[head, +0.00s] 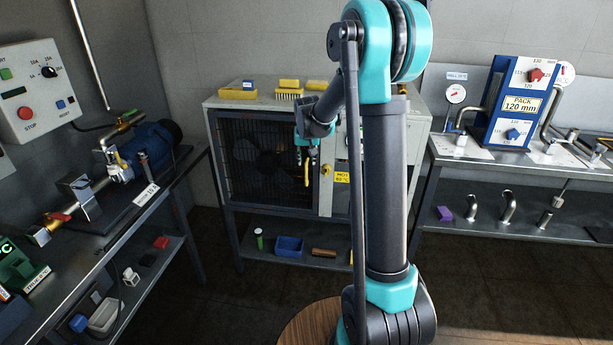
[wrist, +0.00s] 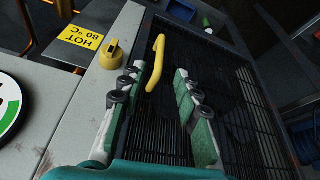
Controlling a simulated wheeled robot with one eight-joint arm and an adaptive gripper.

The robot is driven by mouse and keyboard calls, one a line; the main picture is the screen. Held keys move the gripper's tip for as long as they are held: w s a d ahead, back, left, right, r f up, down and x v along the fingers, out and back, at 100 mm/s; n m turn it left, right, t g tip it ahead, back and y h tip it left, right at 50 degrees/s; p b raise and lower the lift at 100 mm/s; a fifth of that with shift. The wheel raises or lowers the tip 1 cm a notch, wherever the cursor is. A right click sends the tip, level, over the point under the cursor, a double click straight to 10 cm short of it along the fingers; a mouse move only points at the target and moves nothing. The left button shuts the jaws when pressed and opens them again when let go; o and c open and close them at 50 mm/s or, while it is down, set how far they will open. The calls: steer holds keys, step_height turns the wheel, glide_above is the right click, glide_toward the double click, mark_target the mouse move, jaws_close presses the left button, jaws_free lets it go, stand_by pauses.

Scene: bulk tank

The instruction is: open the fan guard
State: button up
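The fan guard (head: 258,165) is a dark wire grille on the front of the grey cabinet, with a fan behind it; it appears closed in the head view. Its bars also show in the wrist view (wrist: 240,110). A yellow handle (wrist: 155,64) stands on the guard near its edge; it also shows in the head view (head: 307,177). A yellow turn latch (wrist: 113,53) sits on the frame beside the guard; it also shows in the head view (head: 326,170). My gripper (wrist: 154,80) is open, its fingers on either side of the yellow handle's line, apart from it.
A yellow "HOT 80 °C" label (wrist: 86,42) is on the cabinet face beside the latch. Yellow brushes and blocks (head: 288,94) lie on the cabinet top. A blue bin (head: 289,246) stands on the shelf below. Benches stand left and right, with floor between.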

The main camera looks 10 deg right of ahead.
mark_target(306, 172)
steer(key=x, duration=1.1)
steer(key=shift+c, duration=0.3)
jaws_close()
